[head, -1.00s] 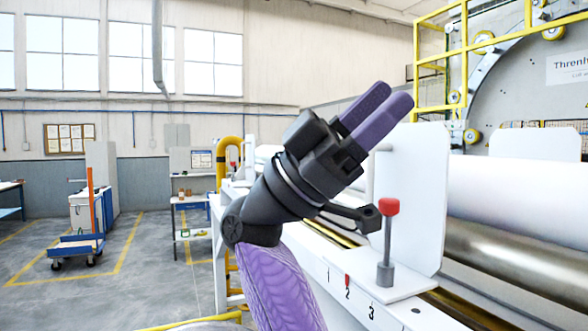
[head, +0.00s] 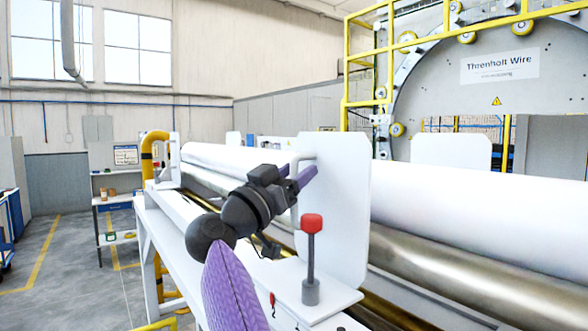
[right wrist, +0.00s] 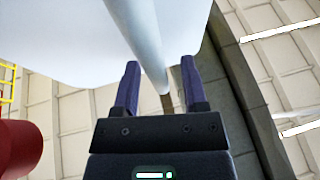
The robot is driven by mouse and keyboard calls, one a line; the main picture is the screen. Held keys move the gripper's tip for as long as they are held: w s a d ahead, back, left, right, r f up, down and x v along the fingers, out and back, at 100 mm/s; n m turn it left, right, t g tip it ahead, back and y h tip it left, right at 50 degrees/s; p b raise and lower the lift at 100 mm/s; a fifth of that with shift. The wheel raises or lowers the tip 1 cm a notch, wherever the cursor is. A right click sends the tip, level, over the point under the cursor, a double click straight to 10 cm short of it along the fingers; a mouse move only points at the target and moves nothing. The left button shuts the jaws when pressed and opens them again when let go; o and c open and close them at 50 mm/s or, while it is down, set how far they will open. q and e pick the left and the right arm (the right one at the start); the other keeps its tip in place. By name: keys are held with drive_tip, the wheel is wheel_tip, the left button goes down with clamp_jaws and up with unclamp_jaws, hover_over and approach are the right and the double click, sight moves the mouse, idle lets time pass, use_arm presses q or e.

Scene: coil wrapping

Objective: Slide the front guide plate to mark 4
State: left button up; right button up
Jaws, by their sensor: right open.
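The front guide plate (head: 340,210) is a white upright panel on a flat foot, standing at the front of the roller bed. A white bar handle (head: 296,205) is on its left side. A red-topped lever (head: 312,224) stands on the foot. My right gripper (head: 304,175) is at the handle. In the right wrist view, the open fingers (right wrist: 160,82) have the white handle bar (right wrist: 148,60) running between them, with a gap visible on the right side. A small red pointer (head: 272,299) shows below the foot; the mark numbers are not readable now. My left gripper is not in view.
A long white roller (head: 450,205) and a metal roller (head: 450,275) run behind the plate. A second white plate (head: 437,151) stands farther back. Yellow railings (head: 346,95) and a large ring machine are at the back right.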

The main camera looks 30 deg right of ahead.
clamp_jaws()
idle(1.4)
